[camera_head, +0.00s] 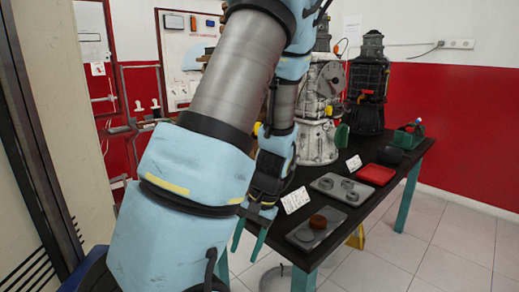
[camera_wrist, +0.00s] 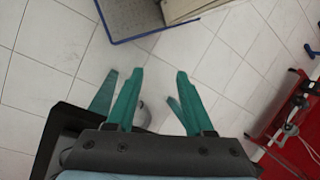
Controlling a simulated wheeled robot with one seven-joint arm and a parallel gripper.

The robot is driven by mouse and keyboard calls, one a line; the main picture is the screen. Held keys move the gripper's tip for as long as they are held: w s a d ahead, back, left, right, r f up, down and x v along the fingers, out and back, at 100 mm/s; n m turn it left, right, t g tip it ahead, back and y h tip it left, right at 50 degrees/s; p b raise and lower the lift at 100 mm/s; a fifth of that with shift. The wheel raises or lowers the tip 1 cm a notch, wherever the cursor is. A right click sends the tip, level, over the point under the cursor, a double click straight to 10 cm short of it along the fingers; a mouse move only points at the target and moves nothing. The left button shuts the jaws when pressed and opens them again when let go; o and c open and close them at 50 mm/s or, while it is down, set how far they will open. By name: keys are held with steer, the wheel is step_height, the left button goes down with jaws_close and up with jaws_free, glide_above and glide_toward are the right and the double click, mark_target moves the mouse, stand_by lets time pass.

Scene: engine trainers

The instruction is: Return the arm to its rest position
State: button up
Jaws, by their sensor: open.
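My gripper (camera_head: 249,238) hangs at the left front end of the black table (camera_head: 340,226), with its green fingers pointing down. In the wrist view my gripper (camera_wrist: 158,74) is open, with a clear gap and nothing between the fingers. White tiled floor lies beyond the fingertips. My blue and grey arm crosses the middle of the head view and hides part of the table and wall.
Grey trays (camera_head: 342,188) with round parts and a red tray (camera_head: 376,174) lie on the table. A grey engine unit (camera_head: 318,112) and a dark one (camera_head: 369,85) stand at the back. A cabinet (camera_head: 60,120) stands at left. Floor at right is clear.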

steer(key=a+r+n+t+h, duration=0.2)
steer(key=a+r+t+h, duration=0.1)
steer(key=r, duration=0.7)
steer(key=shift+w+a+r+n+h+p, duration=0.2)
steer(key=shift+n+h+p, duration=0.1)
steer(key=shift+n+p, duration=0.1)
stand_by(1.3)
